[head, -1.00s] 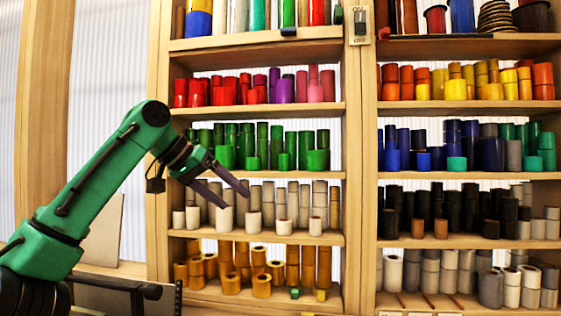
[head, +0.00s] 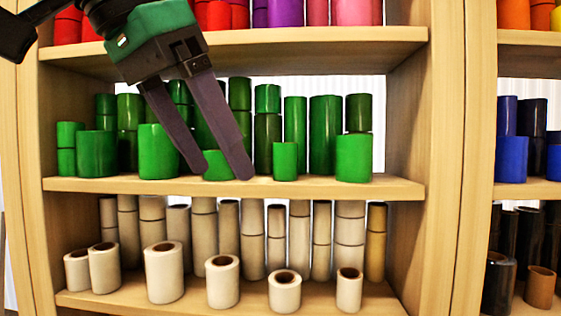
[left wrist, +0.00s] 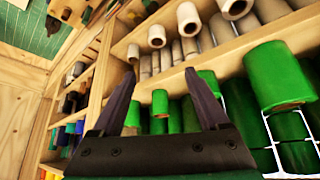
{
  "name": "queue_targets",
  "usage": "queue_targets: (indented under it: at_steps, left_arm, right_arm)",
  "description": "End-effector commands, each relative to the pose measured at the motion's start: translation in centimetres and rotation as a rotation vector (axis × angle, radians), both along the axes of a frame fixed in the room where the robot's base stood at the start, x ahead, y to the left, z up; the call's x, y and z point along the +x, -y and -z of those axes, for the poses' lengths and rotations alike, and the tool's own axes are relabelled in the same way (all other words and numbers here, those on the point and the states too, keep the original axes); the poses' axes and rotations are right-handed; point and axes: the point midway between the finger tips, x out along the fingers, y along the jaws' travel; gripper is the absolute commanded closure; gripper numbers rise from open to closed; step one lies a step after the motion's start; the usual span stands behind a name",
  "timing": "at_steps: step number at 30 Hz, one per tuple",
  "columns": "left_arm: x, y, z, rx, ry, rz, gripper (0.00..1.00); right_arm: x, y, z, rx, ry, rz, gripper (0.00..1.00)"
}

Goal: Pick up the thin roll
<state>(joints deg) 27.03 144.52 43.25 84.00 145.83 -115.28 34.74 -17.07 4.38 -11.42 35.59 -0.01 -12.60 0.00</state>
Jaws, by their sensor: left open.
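Several green rolls of different widths stand on the upper shelf in the head view. A short, narrow green roll (head: 285,161) stands at the front, right of my left gripper (head: 223,171). Another low green roll (head: 218,166) shows partly between the fingers, and a wider green roll (head: 354,158) stands at the right. I cannot tell which one is the thin roll. The left gripper is open and empty, pointing down in front of the shelf's front edge. In the left wrist view, the open fingers (left wrist: 160,78) have a narrow green roll (left wrist: 160,103) between them, apart from both.
The green rolls' shelf (head: 300,187) has crowded rolls behind the front ones. Cream rolls (head: 164,272) fill the shelf below. A red roll (head: 219,14) and others stand above. A wooden upright (head: 450,150) bounds the right side, with blue rolls (head: 511,158) beyond.

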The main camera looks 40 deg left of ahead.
Motion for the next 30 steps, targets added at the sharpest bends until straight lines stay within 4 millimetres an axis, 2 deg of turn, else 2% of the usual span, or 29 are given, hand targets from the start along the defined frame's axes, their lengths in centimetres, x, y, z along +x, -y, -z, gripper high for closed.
queue_targets:
  at_steps: [4,11,17,21,26,27,29,30]
  left_arm:
    - [3.4,-0.2,0.3,-0.004,-0.006,0.004,0.22]
    - [6.3,-0.4,0.1,-0.004,-0.002,0.001,0.22]
    - [10.4,-0.7,0.0,-0.008,-0.003,0.001,0.22]
    - [11.0,-0.8,1.0,-0.006,0.003,-0.001,0.22]
    - [11.0,-0.8,1.1,-0.005,0.004,-0.001,0.22]
    - [11.0,-0.8,1.1,-0.005,0.004,-0.001,0.26]
    - [11.0,-0.8,1.1,-0.005,0.004,-0.001,0.49]
    - [11.0,-0.8,1.1,-0.005,0.004,-0.001,0.64]
  right_arm:
    - [-0.6,0.4,0.5,-0.005,-0.01,0.0,0.5]
    - [-0.8,0.8,0.4,-0.012,-0.013,-0.001,0.5]
    - [-0.3,0.7,-0.4,-0.009,-0.004,-0.001,0.5]
    - [-0.2,0.3,-0.5,-0.005,-0.004,-0.002,0.5]
    - [-0.2,0.0,-0.4,0.0,-0.003,-0.001,0.5]
    - [-0.2,-0.1,-0.4,0.001,-0.002,-0.001,0.5]
    - [-0.2,-0.1,-0.4,0.001,-0.002,-0.001,0.5]
    - [-0.2,-0.1,-0.4,0.001,-0.002,-0.001,0.5]
